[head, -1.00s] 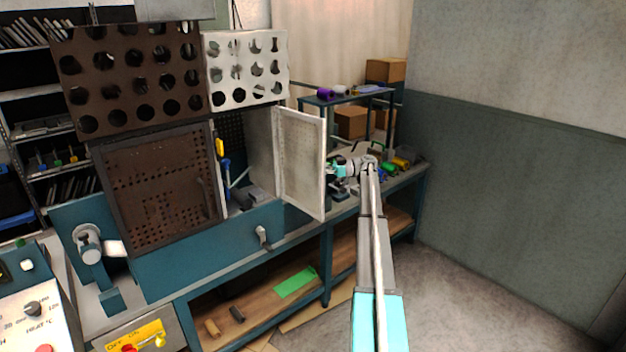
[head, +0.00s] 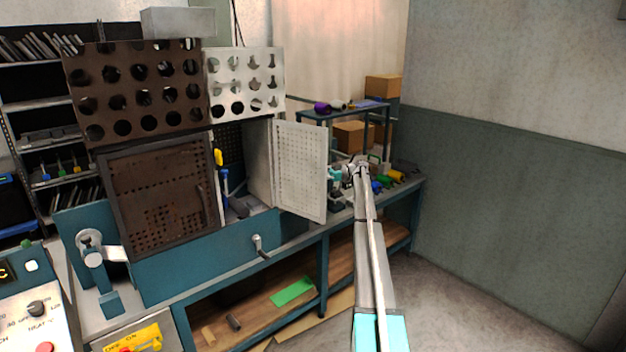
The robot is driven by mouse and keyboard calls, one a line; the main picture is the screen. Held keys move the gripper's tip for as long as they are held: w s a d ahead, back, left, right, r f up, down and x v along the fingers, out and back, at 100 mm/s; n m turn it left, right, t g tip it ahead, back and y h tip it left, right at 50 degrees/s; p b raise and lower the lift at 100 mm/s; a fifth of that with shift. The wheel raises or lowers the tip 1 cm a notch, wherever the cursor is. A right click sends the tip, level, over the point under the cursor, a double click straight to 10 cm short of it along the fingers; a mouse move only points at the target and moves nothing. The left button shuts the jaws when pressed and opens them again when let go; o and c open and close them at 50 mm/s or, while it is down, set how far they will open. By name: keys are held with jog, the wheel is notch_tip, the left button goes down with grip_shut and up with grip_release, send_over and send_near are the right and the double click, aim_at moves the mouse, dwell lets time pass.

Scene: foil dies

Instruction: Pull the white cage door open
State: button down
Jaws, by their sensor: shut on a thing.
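The white cage door (head: 301,168) is a perforated panel that stands swung open on the right side of the cage. Its free edge is at the right, near my gripper. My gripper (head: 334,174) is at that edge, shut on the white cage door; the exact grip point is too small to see. The cage opening behind the door shows a grey inner wall (head: 259,160), a blue tool (head: 225,184) and a yellow piece (head: 218,157).
A dark brown perforated door (head: 155,195) covers the cage's left part. A hand crank (head: 260,246) sticks out in front of the blue bench. Several coloured rolls (head: 395,175) lie on the bench right of my gripper. A shelf (head: 345,109) with boxes stands behind. The floor at the right is clear.

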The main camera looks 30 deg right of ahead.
jog(key=shift+s+d, duration=0.1)
jog(key=shift+s, duration=0.1)
jog(key=c, duration=0.7)
grip_release()
jog(key=shift+f, duration=0.1)
jog(key=shift+o, duration=0.3)
jog(key=shift+w, duration=0.1)
jog(key=shift+w+a, duration=0.1)
jog(key=shift+a, duration=0.1)
